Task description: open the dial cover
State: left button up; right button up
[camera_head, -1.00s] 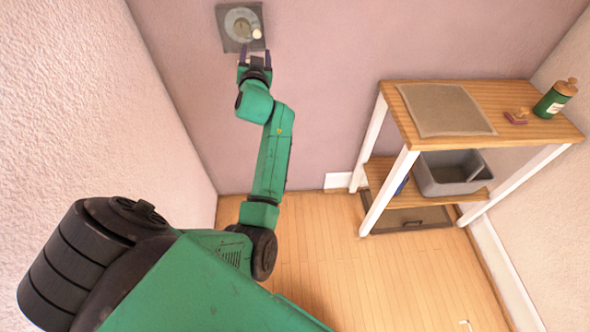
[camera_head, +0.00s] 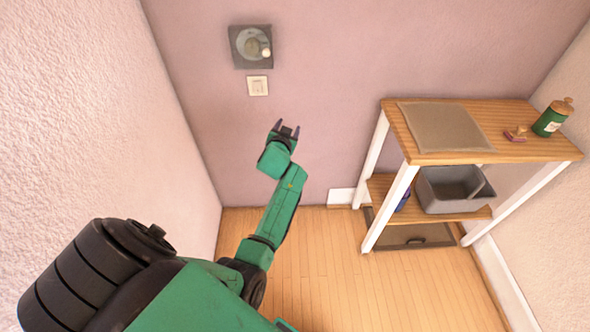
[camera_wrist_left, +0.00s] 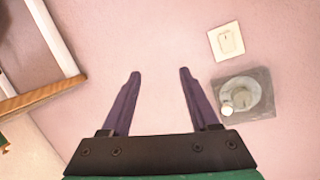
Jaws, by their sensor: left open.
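The dial (camera_head: 251,46) is a round grey disc with a pale knob, on a square grey plate high on the pink wall. It also shows at the right of the left wrist view (camera_wrist_left: 243,95). I cannot make out a separate cover over it or whether one stands open. My left gripper (camera_head: 285,127) is open and empty, below and to the right of the dial, clearly apart from it. Its two purple fingers show spread in the left wrist view (camera_wrist_left: 160,73), with only wall between them. My right gripper is not in view.
A white wall switch (camera_head: 258,86) sits just below the dial. A wooden shelf table (camera_head: 535,148) stands at the right with a grey mat (camera_head: 445,127), a green bottle (camera_head: 552,118) and a grey bin (camera_head: 455,190). The wall around the gripper is clear.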

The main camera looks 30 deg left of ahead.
pick_arm(q)
jog(key=s+d+f+g+h, duration=0.1)
jog(key=d+f, duration=0.1)
jog(key=f, duration=0.4)
jog(key=s+d+f+m+g+h, duration=0.1)
jog(key=s+d+f, duration=0.1)
jog(key=f, duration=0.5)
jog(key=shift+s+d+f+m, duration=0.3)
jog(key=shift+d, duration=0.2)
